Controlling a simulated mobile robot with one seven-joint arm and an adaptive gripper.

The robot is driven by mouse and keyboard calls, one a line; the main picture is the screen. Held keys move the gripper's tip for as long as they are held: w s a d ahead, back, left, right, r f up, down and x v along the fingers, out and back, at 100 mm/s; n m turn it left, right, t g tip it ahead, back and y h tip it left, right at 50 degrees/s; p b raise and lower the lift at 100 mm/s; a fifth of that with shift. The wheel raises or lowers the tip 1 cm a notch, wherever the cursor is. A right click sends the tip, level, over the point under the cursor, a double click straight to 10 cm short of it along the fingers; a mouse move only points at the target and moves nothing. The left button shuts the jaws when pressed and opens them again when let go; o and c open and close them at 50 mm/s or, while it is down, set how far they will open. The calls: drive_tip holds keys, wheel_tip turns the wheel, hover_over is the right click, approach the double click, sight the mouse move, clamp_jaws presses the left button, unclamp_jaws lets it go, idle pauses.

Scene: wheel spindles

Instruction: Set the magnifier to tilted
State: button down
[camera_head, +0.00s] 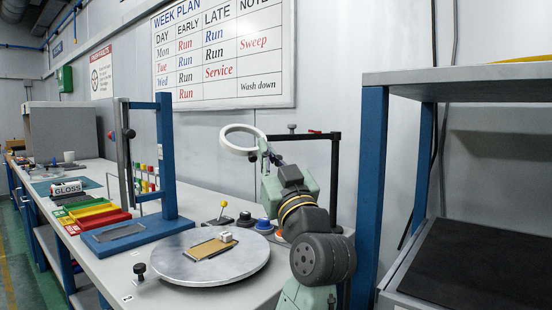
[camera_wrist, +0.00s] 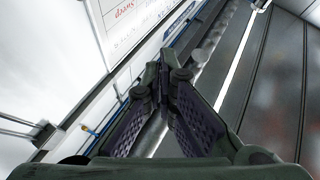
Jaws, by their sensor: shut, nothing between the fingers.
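The magnifier (camera_head: 226,144) appears as a white ring in the head view, in front of the wall and above the bench. A dark bar beside it runs right to a black post (camera_head: 335,170). The ring looks like a slanted oval, but I cannot tell its exact angle. My gripper (camera_head: 263,146) is raised close to the right side of the ring. I cannot tell whether it touches it. In the wrist view my gripper (camera_wrist: 163,72) has its fingertips together with nothing between them. I cannot make out the ring in that view.
A round grey turntable (camera_head: 180,268) carries a brown board and a white block. A blue frame (camera_head: 165,150) stands behind it on the left. Coloured trays (camera_head: 90,211) lie further left. A blue-legged shelf (camera_head: 372,170) stands close on my arm's right.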

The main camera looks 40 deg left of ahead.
sight(254, 156)
drive_tip(key=w+a+p, duration=0.1)
drive_tip(key=w+a, duration=0.3)
drive_tip(key=a, duration=0.1)
drive_tip(key=shift+a+f+p, duration=0.15)
drive_tip(key=shift+f+p, duration=0.2)
drive_tip(key=f+b, duration=0.1)
drive_tip(key=b, duration=0.1)
drive_tip(key=f+y+b, duration=0.1)
drive_tip(key=b, duration=0.1)
drive_tip(key=f+b, duration=0.1)
drive_tip(key=b, duration=0.1)
drive_tip(key=shift+w+a+t, duration=0.25)
drive_tip(key=shift+a+t, duration=0.15)
